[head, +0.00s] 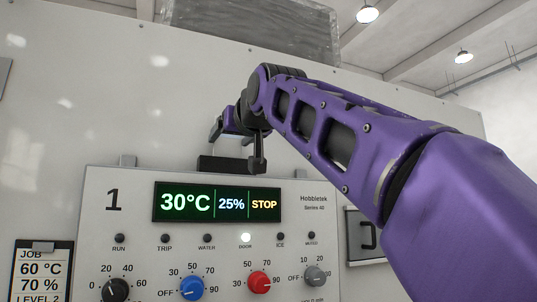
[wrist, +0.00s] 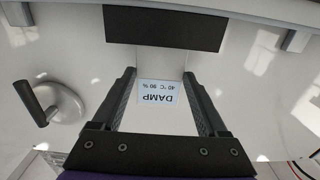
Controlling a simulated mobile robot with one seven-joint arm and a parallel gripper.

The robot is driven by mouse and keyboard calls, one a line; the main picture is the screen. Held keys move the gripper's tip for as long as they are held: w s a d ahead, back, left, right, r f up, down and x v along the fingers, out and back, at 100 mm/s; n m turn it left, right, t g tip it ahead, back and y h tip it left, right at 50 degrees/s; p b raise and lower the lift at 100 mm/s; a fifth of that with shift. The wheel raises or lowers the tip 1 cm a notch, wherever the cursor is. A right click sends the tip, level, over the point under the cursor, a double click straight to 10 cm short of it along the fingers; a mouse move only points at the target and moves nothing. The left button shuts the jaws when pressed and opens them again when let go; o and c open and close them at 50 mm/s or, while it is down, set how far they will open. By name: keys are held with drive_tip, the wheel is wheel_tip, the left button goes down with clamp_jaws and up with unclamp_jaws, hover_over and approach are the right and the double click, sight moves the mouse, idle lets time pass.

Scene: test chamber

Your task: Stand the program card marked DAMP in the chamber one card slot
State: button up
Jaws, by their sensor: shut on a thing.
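The DAMP program card (wrist: 157,92) is white, with a label reading DAMP, 40 °C, 80 %, upside down in the wrist view. My gripper (wrist: 159,78) is shut on it, one dark finger at each side. In the head view my gripper (head: 234,143) is just above the dark card slot block (head: 223,164) on top of the chamber one panel (head: 135,240). The block also shows in the wrist view (wrist: 165,28), and the card's far edge appears to reach it. I cannot tell whether the card is in the slot. The card does not stand out in the head view.
The panel display (head: 216,203) reads 30°C, 25%, STOP, above lamps and knobs. A job sheet (head: 42,272) hangs at the lower left. A grey lever handle (wrist: 58,104) shows at left in the wrist view. Small brackets (head: 127,160) flank the slot block.

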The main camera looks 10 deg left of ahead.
sight(228, 158)
drive_tip(key=shift+f+b, duration=1.35)
drive_tip(key=shift+f, duration=0.25)
drive_tip(key=o, duration=1.4)
drive_tip(key=shift+f, duration=0.2)
